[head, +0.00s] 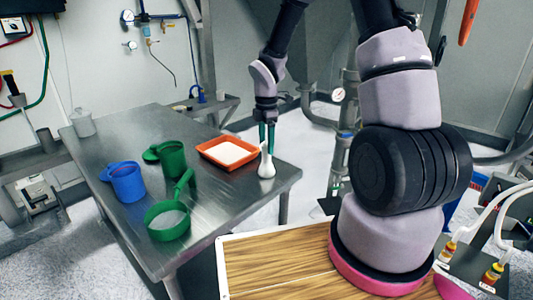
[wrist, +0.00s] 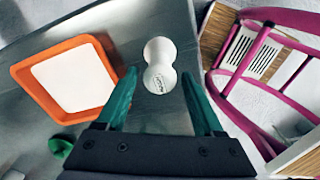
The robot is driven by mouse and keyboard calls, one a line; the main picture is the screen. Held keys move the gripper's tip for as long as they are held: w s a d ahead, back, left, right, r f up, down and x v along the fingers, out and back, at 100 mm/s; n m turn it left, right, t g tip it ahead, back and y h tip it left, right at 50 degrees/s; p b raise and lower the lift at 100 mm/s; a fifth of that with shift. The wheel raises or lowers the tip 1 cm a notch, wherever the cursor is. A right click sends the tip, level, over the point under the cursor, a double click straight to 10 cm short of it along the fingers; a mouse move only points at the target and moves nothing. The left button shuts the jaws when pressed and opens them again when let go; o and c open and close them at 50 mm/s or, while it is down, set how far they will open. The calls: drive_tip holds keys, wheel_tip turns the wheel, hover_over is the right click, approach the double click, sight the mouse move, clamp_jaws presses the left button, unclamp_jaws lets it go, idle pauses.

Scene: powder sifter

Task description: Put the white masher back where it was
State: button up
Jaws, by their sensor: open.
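The white masher (head: 266,163) stands upright on the metal table (head: 215,215), near its right edge and just right of the orange tray. In the wrist view the masher (wrist: 160,66) shows from above, with some dark print on it. My gripper (head: 267,136) points down right above the masher. In the wrist view the green fingers of my gripper (wrist: 160,92) are spread apart, one on each side of the masher's near end. I cannot tell whether either finger touches it.
The orange tray (head: 205,146) with white powder sits left of the masher. A green sieve (head: 168,235), a green jug (head: 172,158), a blue jug (head: 127,181) and a grey lidded container (head: 82,124) stand further left. The table's front middle is clear.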

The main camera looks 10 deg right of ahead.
wheel_tip(320, 180, up, 8)
drive_tip(key=shift+f, duration=0.25)
